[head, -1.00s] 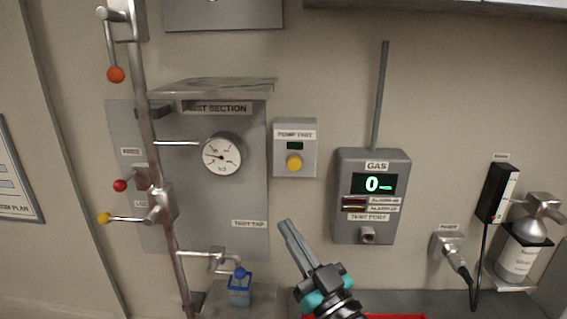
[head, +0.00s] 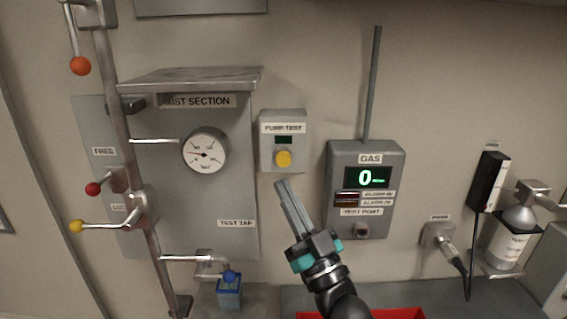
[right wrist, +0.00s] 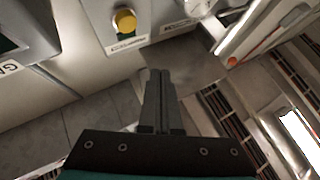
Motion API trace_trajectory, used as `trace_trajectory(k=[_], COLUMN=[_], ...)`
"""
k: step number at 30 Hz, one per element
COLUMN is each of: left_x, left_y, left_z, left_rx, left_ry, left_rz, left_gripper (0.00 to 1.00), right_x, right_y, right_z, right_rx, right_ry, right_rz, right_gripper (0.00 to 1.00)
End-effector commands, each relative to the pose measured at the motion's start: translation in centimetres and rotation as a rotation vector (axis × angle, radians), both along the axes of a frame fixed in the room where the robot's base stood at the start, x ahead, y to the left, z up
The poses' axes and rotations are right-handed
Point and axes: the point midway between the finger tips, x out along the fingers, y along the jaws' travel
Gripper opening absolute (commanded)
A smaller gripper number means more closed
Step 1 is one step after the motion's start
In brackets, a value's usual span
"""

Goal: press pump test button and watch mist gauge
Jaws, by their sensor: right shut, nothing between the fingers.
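The pump test box (head: 266,142) is a grey wall box with a small dark display and a round yellow button (head: 283,158). The button also shows in the right wrist view (right wrist: 124,21), beyond the fingertips. The mist gauge (head: 205,150) is a round white dial on the grey test section panel, left of the box; its needle points to the left. My right gripper (head: 281,184) is shut and empty, its tips just below the button and apart from it in the head view. It also shows in the right wrist view (right wrist: 160,75). My left gripper is not in view.
A grey gas detector (head: 370,205) reading 0 hangs to the right. A vertical pipe with coloured valve levers runs at the left. A blue cup (head: 229,294) stands under the test tap. A red tray (head: 400,313) lies at the bottom edge.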

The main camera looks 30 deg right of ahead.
Motion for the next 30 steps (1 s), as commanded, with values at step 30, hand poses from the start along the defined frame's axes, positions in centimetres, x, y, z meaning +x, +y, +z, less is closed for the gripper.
trace_trajectory(k=[30], left_x=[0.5], left_y=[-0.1], left_z=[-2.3], left_rx=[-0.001], left_ry=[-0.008], left_rz=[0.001], left_gripper=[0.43], right_x=[5.8], right_y=[-3.6], right_z=[0.0], right_rx=[-0.001], right_ry=[0.000], right_rz=[-0.001], right_gripper=[0.00])
